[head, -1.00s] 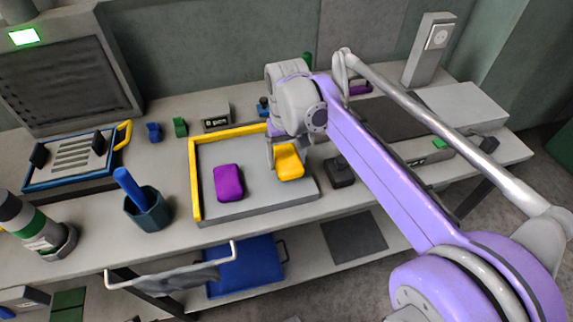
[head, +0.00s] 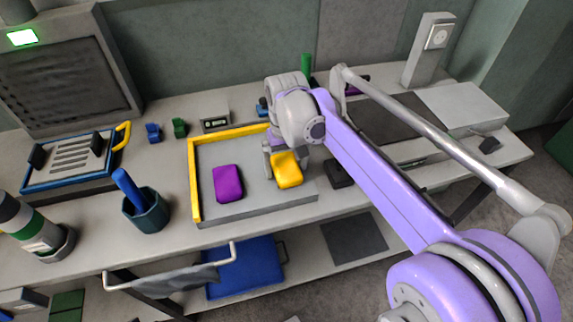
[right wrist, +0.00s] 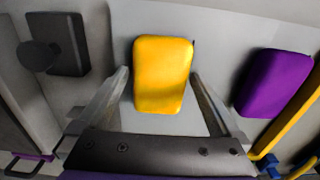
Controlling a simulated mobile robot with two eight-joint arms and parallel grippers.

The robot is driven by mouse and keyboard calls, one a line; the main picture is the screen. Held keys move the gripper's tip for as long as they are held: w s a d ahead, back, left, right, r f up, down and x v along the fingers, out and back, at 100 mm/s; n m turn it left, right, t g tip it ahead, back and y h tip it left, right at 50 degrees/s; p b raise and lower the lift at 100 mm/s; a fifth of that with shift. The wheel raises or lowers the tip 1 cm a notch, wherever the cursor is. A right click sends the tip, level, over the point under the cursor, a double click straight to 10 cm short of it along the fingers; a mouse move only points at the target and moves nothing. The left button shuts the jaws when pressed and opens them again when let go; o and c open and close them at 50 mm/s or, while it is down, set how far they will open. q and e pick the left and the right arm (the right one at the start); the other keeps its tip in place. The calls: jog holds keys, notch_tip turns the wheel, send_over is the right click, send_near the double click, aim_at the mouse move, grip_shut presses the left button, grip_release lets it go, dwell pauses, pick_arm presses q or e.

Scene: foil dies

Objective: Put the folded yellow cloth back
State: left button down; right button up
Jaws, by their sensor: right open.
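The folded yellow cloth (head: 287,172) lies on the grey tray (head: 250,207), at its right part; it also shows in the right wrist view (right wrist: 163,74). A purple folded cloth (head: 228,183) lies to its left on the same tray. My right gripper (head: 283,160) is open, down at the far side of the yellow cloth. In the right wrist view its fingers (right wrist: 160,77) stand on either side of the cloth, with gaps visible. The head view partly hides the fingertips. My left gripper is not in view.
The tray has a yellow raised edge (head: 195,185) at its left and back. A dark block with a knob (head: 338,173) stands just right of the tray. A grey cloth (head: 185,279) hangs on the front rail.

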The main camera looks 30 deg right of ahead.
aim_at(286, 166)
notch_tip(286, 166, up, 12)
jog(key=p, duration=0.2)
jog(key=s+a+f, duration=0.1)
jog(key=s+f, duration=0.1)
jog(key=s+a+f+t, duration=0.1)
jog(key=s+f, duration=0.1)
jog(key=f, duration=0.1)
jog(key=s+a+f+n+t, duration=0.1)
jog(key=s+f, duration=0.1)
jog(key=s, duration=0.1)
jog(key=shift+a+f, duration=0.25)
jog(key=shift+a, duration=0.05)
jog(key=s+a+f+n+t, duration=0.1)
jog(key=s+a+f+t, duration=0.2)
jog(key=s+f, duration=0.7)
notch_tip(286, 166, down, 2)
jog(key=shift+s+f+n, duration=0.15)
jog(key=shift+n, duration=0.15)
